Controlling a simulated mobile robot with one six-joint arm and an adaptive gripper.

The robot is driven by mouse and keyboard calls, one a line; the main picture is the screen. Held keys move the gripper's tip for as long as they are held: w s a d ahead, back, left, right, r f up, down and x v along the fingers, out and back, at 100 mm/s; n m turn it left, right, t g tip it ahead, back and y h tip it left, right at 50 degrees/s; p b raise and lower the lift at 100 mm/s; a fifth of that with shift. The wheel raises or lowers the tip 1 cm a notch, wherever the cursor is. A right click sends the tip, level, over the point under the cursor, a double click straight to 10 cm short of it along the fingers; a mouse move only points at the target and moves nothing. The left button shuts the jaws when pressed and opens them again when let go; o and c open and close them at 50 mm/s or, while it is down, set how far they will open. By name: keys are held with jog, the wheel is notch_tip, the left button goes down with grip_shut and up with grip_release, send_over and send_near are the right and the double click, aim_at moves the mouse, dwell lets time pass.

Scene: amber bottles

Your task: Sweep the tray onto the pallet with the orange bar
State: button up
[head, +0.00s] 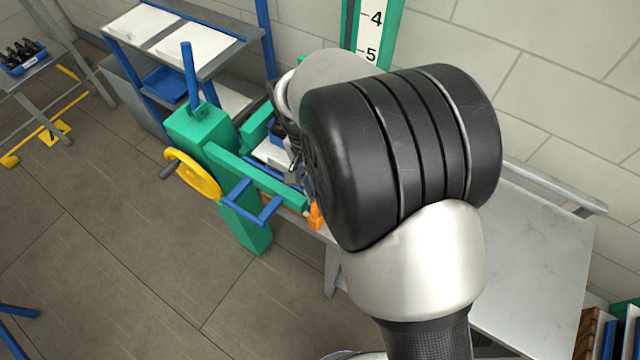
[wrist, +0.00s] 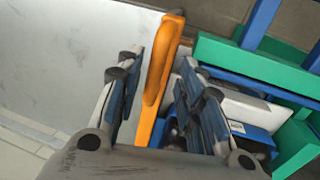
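The orange bar (wrist: 158,85) lies lengthwise between my gripper's two fingers (wrist: 162,62) in the wrist view. The fingers stand apart, with gaps visible beside the bar, so I see no grip on it. In the head view, a small part of the orange bar (head: 316,216) shows beside my arm. A blue tray (wrist: 255,138) with a white label is right of the fingers, partly hidden by the right finger; dark shapes, probably bottles, show near it. My arm hides most of this area in the head view. I cannot tell which surface is the pallet.
A green frame (head: 225,185) with a yellow handwheel (head: 192,174) and blue bars stands close beside the work spot. A grey table (head: 535,255) is bare at right. A shelf rack (head: 195,50) stands behind. Another blue bottle tray (head: 24,62) sits on a far-left stand.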

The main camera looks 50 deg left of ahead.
notch_tip(320, 180, up, 11)
jog(key=a, duration=0.2)
jog(key=shift+s+r, duration=0.2)
jog(key=shift+s, duration=0.15)
jog(key=w+d+r+m+y+b, duration=0.1)
jog(key=w+d+r, duration=0.3)
jog(key=d, duration=0.5)
jog(key=w+d+r+t, duration=0.1)
jog(key=w+d+r, duration=0.2)
jog(key=d, duration=0.6)
jog(key=w+d+r+m+y+b, duration=0.1)
jog(key=w+d+r, duration=0.3)
jog(key=d, duration=0.5)
jog(key=s+d+f+t+b, duration=0.1)
jog(key=s+d, duration=0.4)
jog(key=d, duration=0.5)
jog(key=s+d+f+m+t, duration=0.1)
jog(key=s+d, duration=0.4)
jog(key=d, duration=0.5)
notch_tip(320, 180, down, 2)
jog(key=shift+d+f+m+t+b, duration=0.1)
jog(key=shift+d+m+t+b, duration=0.2)
jog(key=shift+d+t+b, duration=0.15)
jog(key=shift+a, duration=0.2)
